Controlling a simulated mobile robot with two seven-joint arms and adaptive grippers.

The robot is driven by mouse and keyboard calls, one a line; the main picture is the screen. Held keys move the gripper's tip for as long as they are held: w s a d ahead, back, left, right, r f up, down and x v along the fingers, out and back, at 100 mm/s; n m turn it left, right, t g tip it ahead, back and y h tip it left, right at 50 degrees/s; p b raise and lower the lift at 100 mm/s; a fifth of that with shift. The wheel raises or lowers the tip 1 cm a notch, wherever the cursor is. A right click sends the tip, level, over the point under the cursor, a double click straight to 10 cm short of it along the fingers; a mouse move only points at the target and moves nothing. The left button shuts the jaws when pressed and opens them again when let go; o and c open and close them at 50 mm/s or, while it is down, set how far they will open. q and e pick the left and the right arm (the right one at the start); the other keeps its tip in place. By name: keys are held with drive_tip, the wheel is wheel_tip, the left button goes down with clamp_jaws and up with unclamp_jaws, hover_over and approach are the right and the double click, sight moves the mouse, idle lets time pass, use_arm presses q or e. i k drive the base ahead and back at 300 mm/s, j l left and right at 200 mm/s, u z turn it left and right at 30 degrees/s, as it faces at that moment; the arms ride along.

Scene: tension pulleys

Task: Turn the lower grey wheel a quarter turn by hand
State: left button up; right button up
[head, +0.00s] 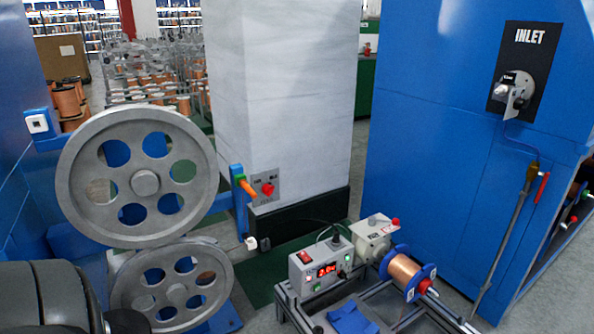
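The lower grey wheel (172,284) is a spoked metal pulley with round holes, at the bottom left of the head view. Its top edge is partly behind the larger upper grey wheel (146,182), and its bottom runs close to the picture's lower edge. A dark, ribbed part of my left arm comes in at the bottom left corner, in front of and left of the lower wheel. No fingers of my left gripper show. My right arm and gripper do not show.
A blue cabinet marked INLET (440,130) stands at right. A white-grey column (280,100) is behind the wheels. A control box with a red display (318,272) and a copper spool (404,274) sit on a metal frame to the right. A blue cloth (352,320) lies at the bottom.

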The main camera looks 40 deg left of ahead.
sight(176, 288)
drive_tip(key=u, duration=2.25)
